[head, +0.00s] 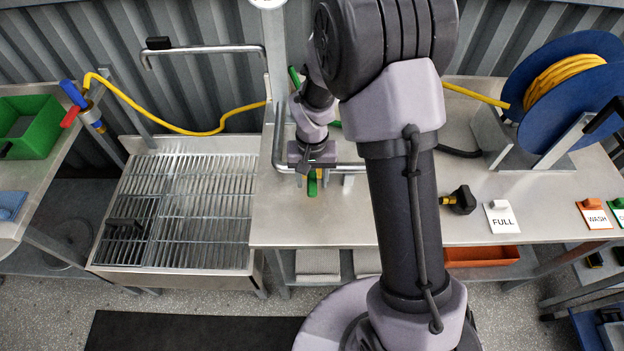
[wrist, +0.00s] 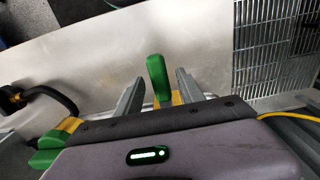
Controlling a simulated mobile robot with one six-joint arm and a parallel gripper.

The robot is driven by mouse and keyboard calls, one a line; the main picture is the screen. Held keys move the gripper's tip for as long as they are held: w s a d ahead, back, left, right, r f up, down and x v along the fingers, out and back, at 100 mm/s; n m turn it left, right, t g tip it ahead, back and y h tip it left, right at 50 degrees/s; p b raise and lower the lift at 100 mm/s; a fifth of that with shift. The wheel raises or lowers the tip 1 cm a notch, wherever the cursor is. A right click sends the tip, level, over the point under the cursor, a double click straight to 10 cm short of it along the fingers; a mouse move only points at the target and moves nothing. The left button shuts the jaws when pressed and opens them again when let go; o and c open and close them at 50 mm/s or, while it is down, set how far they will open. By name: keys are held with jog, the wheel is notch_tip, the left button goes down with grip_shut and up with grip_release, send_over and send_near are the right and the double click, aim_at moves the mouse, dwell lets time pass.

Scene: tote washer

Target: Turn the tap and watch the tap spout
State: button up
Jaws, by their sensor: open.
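A green tap lever (wrist: 157,72) on a brass-coloured body (wrist: 176,98) stands between the two fingers of my gripper (wrist: 160,78) in the wrist view. The fingers are open, with a gap on each side of the lever. In the head view my gripper (head: 312,164) is over the bench's left part, and the green lever (head: 312,185) shows just below it. A bent steel pipe (head: 205,49) with a downturned left end, apparently the tap spout, reaches over the grated basin (head: 185,200). I see no water at its end.
A second green handle (wrist: 45,150) with a black hose (wrist: 52,93) is close to my gripper. A yellow hose (head: 150,118) runs behind the basin to a valve with blue and red handles (head: 72,105). A blue hose reel (head: 570,90) stands right. The bench front (head: 310,225) is clear.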

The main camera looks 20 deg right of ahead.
grip_shut()
dwell(1.4)
